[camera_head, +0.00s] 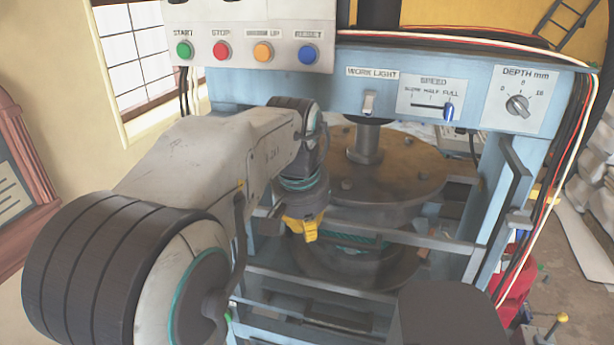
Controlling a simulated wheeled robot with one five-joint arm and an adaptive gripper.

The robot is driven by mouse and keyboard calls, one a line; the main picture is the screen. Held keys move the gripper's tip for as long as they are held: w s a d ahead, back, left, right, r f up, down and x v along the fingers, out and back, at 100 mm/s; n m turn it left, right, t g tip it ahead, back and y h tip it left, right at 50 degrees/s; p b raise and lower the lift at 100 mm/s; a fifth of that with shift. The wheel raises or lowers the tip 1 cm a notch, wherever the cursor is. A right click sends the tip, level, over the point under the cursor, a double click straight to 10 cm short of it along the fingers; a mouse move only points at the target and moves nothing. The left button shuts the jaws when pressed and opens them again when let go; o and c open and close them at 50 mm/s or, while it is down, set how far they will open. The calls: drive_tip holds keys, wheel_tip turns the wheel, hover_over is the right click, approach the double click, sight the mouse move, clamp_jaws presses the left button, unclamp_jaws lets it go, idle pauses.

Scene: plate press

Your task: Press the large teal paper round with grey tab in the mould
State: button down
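The press stands in front of me, with a light blue frame (420,65) and a round brown upper plate (400,172) raised on a central shaft. Below it is the dark round mould (395,268). A strip of teal (358,238) shows inside the mould, partly hidden by a horizontal bar and my arm. It may be the teal paper round; I cannot make out a grey tab or its size. My gripper (303,236), with yellow parts, points down at the mould's left front edge. Whether its fingers are open or hold anything is too small to tell.
A panel holds the green START button (184,50), red STOP (221,51), an orange button (263,53) and blue RESET (308,55). The speed slider (449,113) is at FULL. Beside it are the depth knob (517,106) and work light switch (369,103). Cables hang at right.

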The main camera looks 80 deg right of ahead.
drive_tip(key=shift+f+b, duration=1.2)
drive_tip(key=shift+f, duration=1)
drive_tip(key=p, duration=0.5)
approach(307, 245)
drive_tip(key=a, duration=0.1)
drive_tip(key=v, duration=0.8)
drive_tip(key=shift+s+a+r, duration=0.3)
drive_tip(key=shift+s+a, duration=0.1)
